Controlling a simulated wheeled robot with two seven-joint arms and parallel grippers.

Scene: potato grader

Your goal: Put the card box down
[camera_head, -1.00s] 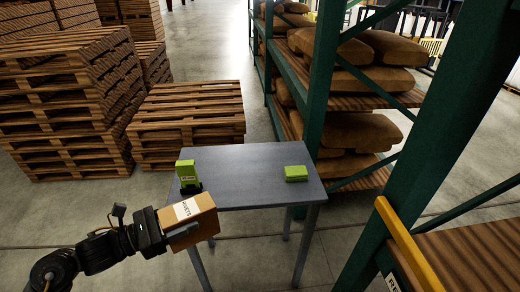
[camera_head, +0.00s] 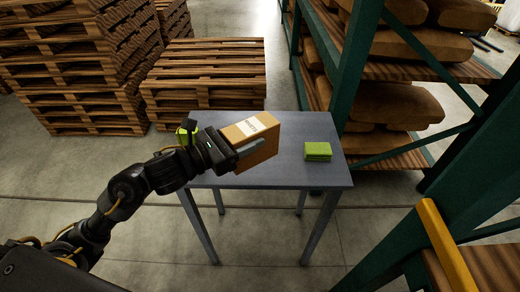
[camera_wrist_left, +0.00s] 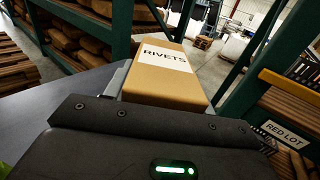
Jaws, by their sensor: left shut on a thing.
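The card box (camera_head: 262,128) is brown with a white label; in the left wrist view the box (camera_wrist_left: 166,82) reads "RIVETS". My left gripper (camera_head: 243,152) is shut on the box and holds it over the left and middle part of the grey table (camera_head: 285,176). I cannot tell whether the box touches the tabletop, since the gripper and box hide the surface beneath. In the left wrist view the table (camera_wrist_left: 60,98) shows at the left. My right gripper is not in view.
A green box (camera_head: 318,151) lies on the table's right side. Another green thing (camera_head: 187,130) stands at the left edge, partly hidden by my gripper. Pallets (camera_head: 205,75) stand behind the table. A green rack (camera_head: 352,75) with sacks rises at the right.

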